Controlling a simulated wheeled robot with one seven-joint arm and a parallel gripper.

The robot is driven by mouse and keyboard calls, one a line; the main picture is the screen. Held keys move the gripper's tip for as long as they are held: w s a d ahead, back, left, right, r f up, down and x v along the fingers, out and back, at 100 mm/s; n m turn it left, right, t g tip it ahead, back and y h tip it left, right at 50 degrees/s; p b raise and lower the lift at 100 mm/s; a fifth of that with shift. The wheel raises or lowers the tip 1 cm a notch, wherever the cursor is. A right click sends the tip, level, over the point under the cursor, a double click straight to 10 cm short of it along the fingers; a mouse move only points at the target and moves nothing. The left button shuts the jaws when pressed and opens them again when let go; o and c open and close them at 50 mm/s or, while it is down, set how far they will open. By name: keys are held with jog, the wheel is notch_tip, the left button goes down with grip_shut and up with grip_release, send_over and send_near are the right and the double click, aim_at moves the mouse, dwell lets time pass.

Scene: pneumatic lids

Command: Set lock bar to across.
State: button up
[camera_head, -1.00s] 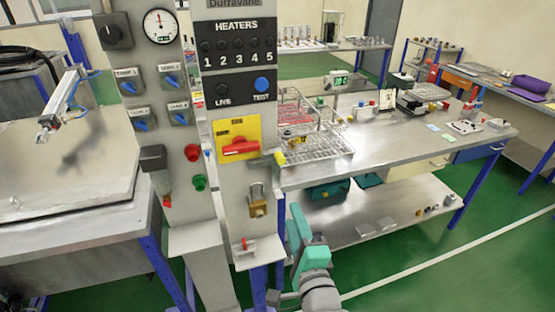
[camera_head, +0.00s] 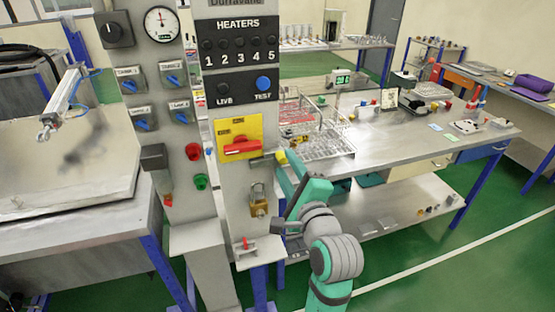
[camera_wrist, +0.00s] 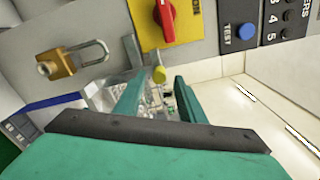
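The lock bar (camera_head: 263,161) is a short grey bar with a yellow knob (camera_head: 281,157), sticking out to the right just below the red rotary switch (camera_head: 240,147) on its yellow plate. In the wrist view the lock bar (camera_wrist: 132,50) ends in the yellow knob (camera_wrist: 158,74). My gripper (camera_wrist: 161,83) is open, with one teal finger to each side of the knob in that view. I cannot tell whether either finger touches it. In the head view my gripper (camera_head: 289,173) reaches up from the lower right, just under the knob.
A brass padlock (camera_head: 258,208) hangs on the panel below the bar; it also shows in the wrist view (camera_wrist: 55,65). A small ledge with a red item (camera_head: 247,244) is lower. The workbench (camera_head: 400,140) with wire baskets (camera_head: 325,140) stands behind my gripper.

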aim_at(282, 161)
jog(key=shift+a+x, duration=0.25)
jog(key=shift+x, duration=1.7)
jog(key=shift+s, duration=0.1)
jog(key=shift+c, duration=0.6)
